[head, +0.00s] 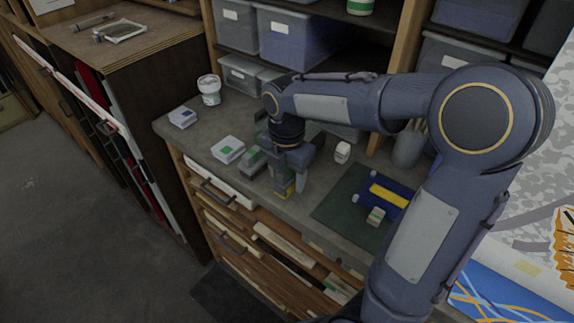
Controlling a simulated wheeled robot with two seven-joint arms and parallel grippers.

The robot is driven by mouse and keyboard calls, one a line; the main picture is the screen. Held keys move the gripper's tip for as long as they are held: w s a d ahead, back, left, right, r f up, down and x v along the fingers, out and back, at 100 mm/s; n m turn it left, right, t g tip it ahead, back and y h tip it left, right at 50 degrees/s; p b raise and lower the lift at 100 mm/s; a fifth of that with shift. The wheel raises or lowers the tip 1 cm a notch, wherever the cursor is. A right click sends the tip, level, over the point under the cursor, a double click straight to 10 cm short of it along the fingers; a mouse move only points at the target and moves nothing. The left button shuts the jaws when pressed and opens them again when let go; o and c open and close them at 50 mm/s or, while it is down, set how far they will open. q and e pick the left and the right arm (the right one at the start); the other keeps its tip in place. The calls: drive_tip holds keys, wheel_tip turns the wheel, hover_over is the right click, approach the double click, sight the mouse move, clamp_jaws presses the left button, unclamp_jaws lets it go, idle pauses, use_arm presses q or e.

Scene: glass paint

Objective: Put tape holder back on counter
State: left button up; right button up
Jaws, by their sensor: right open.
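My right gripper (290,182) points down over the front part of the grey counter (325,185), its fingers apart. A small object with a yellowish lower end (284,190) shows at the fingers; I cannot tell whether it is touched. A grey-green block-like thing (253,161) stands just left of the gripper, partly hidden by it. I cannot tell for certain which of these is the tape holder. My left gripper is not in view.
A green mat (335,208) bears a blue-and-yellow item (388,195) and a small box (376,216). Grey bins (290,38) fill the shelves behind.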

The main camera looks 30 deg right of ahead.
wheel_tip(320, 180, up, 12)
drive_tip(key=shift+f, duration=0.2)
drive_tip(key=shift+s+r, duration=0.1)
drive_tip(key=shift+r, duration=0.15)
drive_tip(key=s+a+f+m+t+y, duration=0.2)
drive_tip(key=s+f+m, duration=0.2)
drive_tip(key=s+m, duration=0.4)
drive_tip(key=s+a+f+m+t+y, duration=0.1)
drive_tip(key=s+f+m, duration=0.4)
drive_tip(key=m, duration=1.1)
drive_tip(key=s+a+t, duration=0.1)
drive_tip(key=s+t, duration=0.1)
drive_tip(key=s, duration=0.1)
drive_tip(key=shift+s+f+t+y, duration=0.3)
drive_tip(key=shift+s+y, duration=0.1)
drive_tip(key=shift+a, duration=0.1)
